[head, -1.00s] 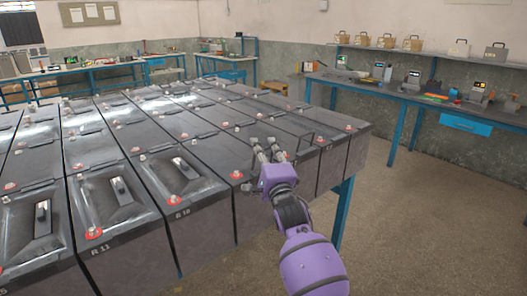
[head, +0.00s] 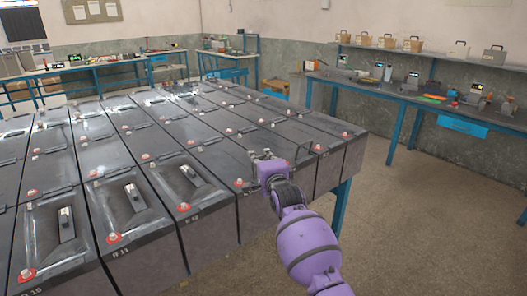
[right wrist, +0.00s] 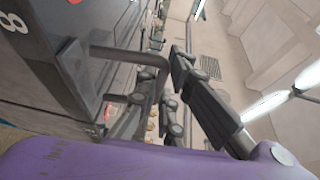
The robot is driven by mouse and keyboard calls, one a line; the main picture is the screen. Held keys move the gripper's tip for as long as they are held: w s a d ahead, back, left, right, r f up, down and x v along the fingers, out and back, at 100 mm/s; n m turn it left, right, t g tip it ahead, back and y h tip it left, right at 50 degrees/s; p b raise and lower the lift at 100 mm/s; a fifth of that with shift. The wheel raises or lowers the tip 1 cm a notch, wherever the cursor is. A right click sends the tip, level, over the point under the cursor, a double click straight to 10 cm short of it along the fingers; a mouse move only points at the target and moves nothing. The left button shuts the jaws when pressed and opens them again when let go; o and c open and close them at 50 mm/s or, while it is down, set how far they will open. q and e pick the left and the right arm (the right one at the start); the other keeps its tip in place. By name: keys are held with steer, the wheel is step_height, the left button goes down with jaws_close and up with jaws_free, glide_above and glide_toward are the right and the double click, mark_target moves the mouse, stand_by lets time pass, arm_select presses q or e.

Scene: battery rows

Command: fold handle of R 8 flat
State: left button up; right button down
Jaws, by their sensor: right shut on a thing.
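Battery R 8 (right wrist: 40,65) is a dark box at the left of the right wrist view, with the figure 8 on its face. Its handle (right wrist: 158,78) is a grey bent bar that stands out from the battery, not flat. My right gripper (head: 262,157) is over the near row in the head view and hides part of the batteries behind it. In the right wrist view my right gripper (right wrist: 166,88) has its dark fingers on both sides of the handle, shut on it. My left gripper is not in view.
More batteries fill the table. A workbench (head: 410,92) with tools stands at the right, with open floor (head: 430,210) between.

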steer(key=shift+w+a+r+g+p, duration=0.1)
steer(key=shift+w+r+g+p, duration=0.1)
steer(key=shift+r, duration=0.15)
steer(key=shift+w+a+r+g+p, duration=0.1)
steer(key=shift+r+p, duration=0.05)
steer(key=shift+r, duration=0.15)
steer(key=shift+a+f+g, duration=0.15)
steer(key=shift+g, duration=0.15)
steer(key=shift+w+a+f+n+g+h+p, duration=0.15)
steer(key=shift+w+f+n+g+h+p, duration=0.2)
steer(key=shift+g+p, duration=0.3)
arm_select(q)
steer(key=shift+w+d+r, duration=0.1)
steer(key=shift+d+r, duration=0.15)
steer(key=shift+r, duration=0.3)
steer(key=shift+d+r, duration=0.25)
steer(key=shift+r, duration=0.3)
arm_select(e)
steer(key=shift+f+g, duration=0.25)
steer(key=shift+f, duration=0.1)
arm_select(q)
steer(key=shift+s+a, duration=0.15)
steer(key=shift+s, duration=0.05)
arm_select(e)
steer(key=shift+f, duration=0.1)
